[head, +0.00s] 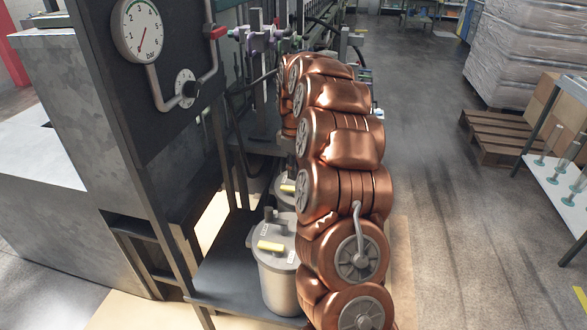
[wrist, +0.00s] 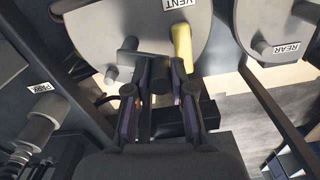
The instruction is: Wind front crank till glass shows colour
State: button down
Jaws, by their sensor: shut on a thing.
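The front pot is a grey canister (head: 280,285) with a round lid, standing on a dark shelf in the head view. Its lid (wrist: 165,22) fills the top of the wrist view and bears a VENT label and a yellow lever (wrist: 181,46). The front crank (wrist: 152,67) is a dark grey bar with a round upright hub over the lid's near edge. My gripper (wrist: 160,100) is shut on the crank's near end, which is mostly hidden between the fingers. In the head view my arm hides the gripper. I cannot make out the glass or any colour in it.
A second pot with a REAR label (wrist: 286,48) stands close at right in the wrist view. A dark panel with a pressure gauge (head: 138,29) and a smaller dial (head: 187,88) rises beside the front pot. A pallet (head: 497,138) stands right; the aisle floor is clear.

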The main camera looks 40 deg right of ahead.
dwell(0.3)
jog(key=c, duration=1)
grip_release()
jog(key=shift+r, duration=0.15)
notch_tip(320, 180, up, 12)
jog(key=shift+f, duration=0.1)
